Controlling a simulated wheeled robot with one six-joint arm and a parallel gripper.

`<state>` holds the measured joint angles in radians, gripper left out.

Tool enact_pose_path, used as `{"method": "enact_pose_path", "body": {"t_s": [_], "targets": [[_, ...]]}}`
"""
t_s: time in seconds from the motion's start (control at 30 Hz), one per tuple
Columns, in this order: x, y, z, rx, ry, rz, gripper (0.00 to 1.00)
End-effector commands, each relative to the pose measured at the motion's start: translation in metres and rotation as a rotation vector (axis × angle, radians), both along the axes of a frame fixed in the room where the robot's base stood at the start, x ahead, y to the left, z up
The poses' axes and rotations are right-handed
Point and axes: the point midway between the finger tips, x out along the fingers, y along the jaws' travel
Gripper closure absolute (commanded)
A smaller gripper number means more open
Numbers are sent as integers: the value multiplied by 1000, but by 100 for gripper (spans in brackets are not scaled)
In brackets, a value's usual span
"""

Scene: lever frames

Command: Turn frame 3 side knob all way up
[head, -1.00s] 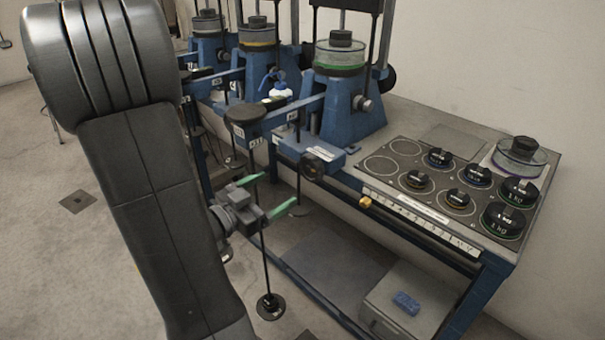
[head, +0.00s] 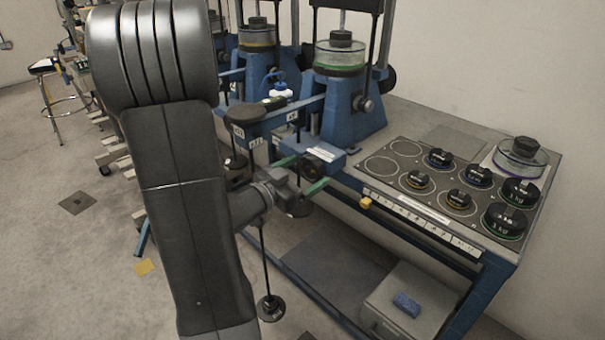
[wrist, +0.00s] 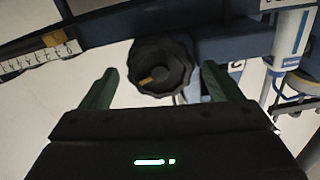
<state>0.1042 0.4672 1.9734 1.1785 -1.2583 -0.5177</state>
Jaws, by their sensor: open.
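The side knob is black and ribbed, on the front of the nearest blue frame (head: 355,118). The knob shows in the head view (head: 319,159) and near the top middle of the wrist view (wrist: 172,68). A yellow mark (wrist: 146,80) on its face points to the lower left. My gripper (head: 301,174) is open, its two green fingers pointing at the knob. In the wrist view the knob lies between the fingertips (wrist: 158,72), with a gap on each side. I cannot tell whether the tips reach past its face.
A bench with round black weights (head: 502,221) stands to the right of the knob. A yellow block (head: 366,203) sits on the lettered strip along its front edge. A hanging rod ends in a black disc (head: 270,307) below my gripper. Open floor lies to the left.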

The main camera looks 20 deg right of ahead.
Motion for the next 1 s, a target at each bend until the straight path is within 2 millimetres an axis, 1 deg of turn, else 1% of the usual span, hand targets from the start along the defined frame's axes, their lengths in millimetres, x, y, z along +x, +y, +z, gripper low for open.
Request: {"method": "enact_pose_path", "body": {"t_s": [0.1, 0.33, 0.47, 0.7, 0.9, 0.93, 1.0], "targets": [[0, 0, 0, 0, 0, 0, 15], [0, 0, 0, 0, 0, 0, 60], [0, 0, -1, 3, -11, 0, 60], [0, 0, -1, 44, -109, 1, 60], [0, 0, 0, 44, -107, 1, 60], [0, 0, 0, 44, -107, 0, 33], [0, 0, 0, 44, -106, 0, 19]]}}
